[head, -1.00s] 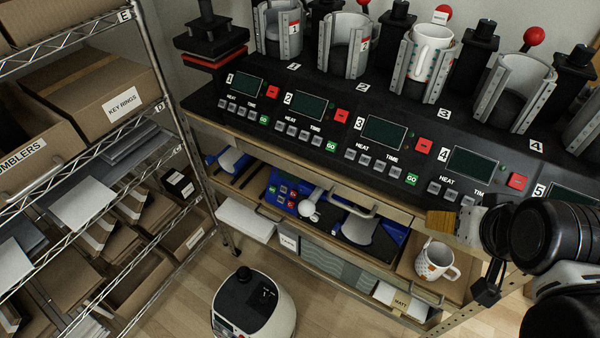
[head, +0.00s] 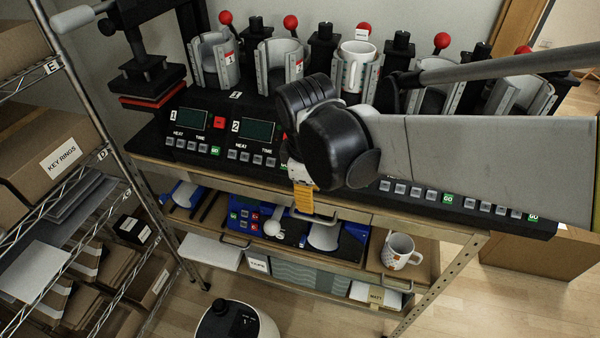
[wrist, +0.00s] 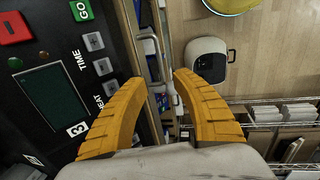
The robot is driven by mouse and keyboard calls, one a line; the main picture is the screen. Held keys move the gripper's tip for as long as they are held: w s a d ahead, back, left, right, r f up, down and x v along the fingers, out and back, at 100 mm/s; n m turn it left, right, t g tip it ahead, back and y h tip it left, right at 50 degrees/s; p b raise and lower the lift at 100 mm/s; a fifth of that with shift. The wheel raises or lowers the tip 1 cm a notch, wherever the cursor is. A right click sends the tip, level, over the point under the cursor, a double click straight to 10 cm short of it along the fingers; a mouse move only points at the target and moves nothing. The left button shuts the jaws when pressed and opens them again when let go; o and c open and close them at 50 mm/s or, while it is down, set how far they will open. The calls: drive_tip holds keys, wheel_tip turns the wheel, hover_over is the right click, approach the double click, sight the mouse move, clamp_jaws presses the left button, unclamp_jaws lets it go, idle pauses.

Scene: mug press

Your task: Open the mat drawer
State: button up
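A wooden drawer front (head: 395,222) runs under the black press bench, with a metal bar handle (head: 345,216) on it. No label marking it as the mat drawer is readable. My gripper (head: 303,200) is in front of this front, its yellow finger hiding the handle's left part. In the wrist view, the two yellow fingers (wrist: 162,76) are spread apart. A metal bar handle (wrist: 153,62) shows in the gap between their tips, nearer the left finger. I cannot tell whether they touch it. The drawer looks shut.
A lower shelf holds blue items (head: 245,215) and a patterned mug (head: 400,251). Mug presses line the bench top, one holding a white mug (head: 356,65). A wire rack (head: 75,150) stands left, and a white rounded machine (head: 235,322) is on the floor.

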sight(311, 218)
drive_tip(key=f+b, duration=0.1)
drive_tip(key=f, duration=0.2)
drive_tip(key=w+f+b, duration=0.1)
drive_tip(key=f, duration=0.3)
drive_tip(key=f+b, duration=0.2)
drive_tip(key=f, duration=0.1)
drive_tip(key=shift+w+d+f, duration=0.25)
drive_tip(key=shift+w+d, duration=0.1)
drive_tip(key=shift+w, duration=0.05)
clamp_jaws()
